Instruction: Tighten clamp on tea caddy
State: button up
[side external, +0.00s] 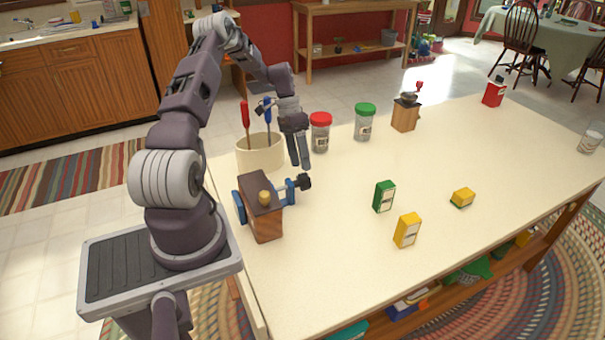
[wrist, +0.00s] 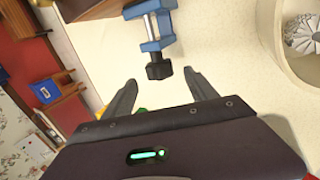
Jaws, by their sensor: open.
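The tea caddy (side external: 261,212) is a brown wooden box with a brass knob on top, near the table's left end. A blue clamp (side external: 291,190) grips it, with its screw and black handle (side external: 305,181) sticking out to the right. In the wrist view the clamp (wrist: 153,22) reaches down from the top, and its black handle (wrist: 158,69) points toward the fingers. My gripper (side external: 300,165) is open and empty, its fingers pointing down just above and behind the handle. In the wrist view the open fingers (wrist: 161,88) stand either side of the handle's line, apart from it.
A cream crock (side external: 260,154) with red- and blue-handled tools stands close behind the caddy. A red-lidded jar (side external: 320,132) and a green-lidded jar (side external: 364,122) stand beyond my gripper, before a coffee grinder (side external: 405,113). Green (side external: 384,196) and yellow (side external: 407,230) boxes stand right; table between is clear.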

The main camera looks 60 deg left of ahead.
aim_at(308, 175)
jog(key=shift+a+r, duration=0.25)
jog(key=shift+r, duration=0.15)
jog(key=shift+o, duration=0.2)
jog(key=d+g+y, duration=0.1)
jog(key=w+d+g+y, duration=0.1)
jog(key=d+g, duration=0.1)
jog(key=shift+w+d+f+y, duration=0.1)
jog(key=shift+d+f+y, duration=0.05)
jog(key=shift+d+y, duration=0.15)
jog(key=y, duration=0.2)
jog(key=w+d+r+g+y, duration=0.1)
jog(key=shift+w+d+y, duration=0.15)
jog(key=shift+w+y, duration=0.15)
jog(key=shift+y, duration=0.1)
jog(key=shift+w+f+g+y, duration=0.1)
jog(key=shift+f+g+y, duration=0.05)
jog(key=shift+g+y, duration=0.2)
jog(key=x, duration=0.6)
jog(key=shift+f, duration=0.25)
